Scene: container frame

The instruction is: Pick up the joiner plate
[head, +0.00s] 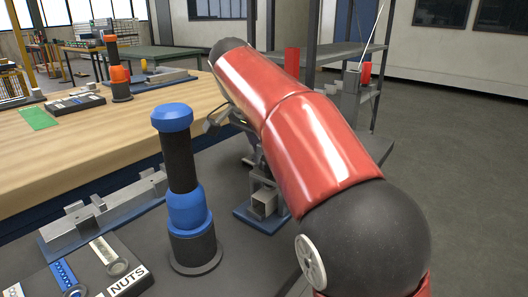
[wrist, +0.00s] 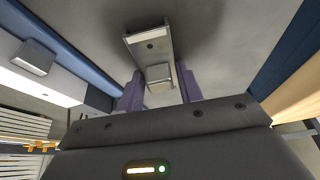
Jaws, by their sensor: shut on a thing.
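In the wrist view my gripper (wrist: 160,72) has its two purple fingers closed on a small grey metal piece, which I take to be the joiner plate (wrist: 148,42). The plate is a narrow, channel-like strip with a hole near its far end, and it reaches out beyond the fingertips. A grey block-like part of it sits between the fingers. In the head view my red arm covers most of the gripper and the plate. I cannot tell from these views whether the plate touches anything.
A blue-and-black post (head: 182,205) stands left of my arm, beside a grey metal fixture (head: 105,215) and a tray labelled NUTS (head: 130,279). A square metal tube end (head: 264,203) on a blue base is partly behind my arm. A wooden workbench (head: 130,125) lies beyond.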

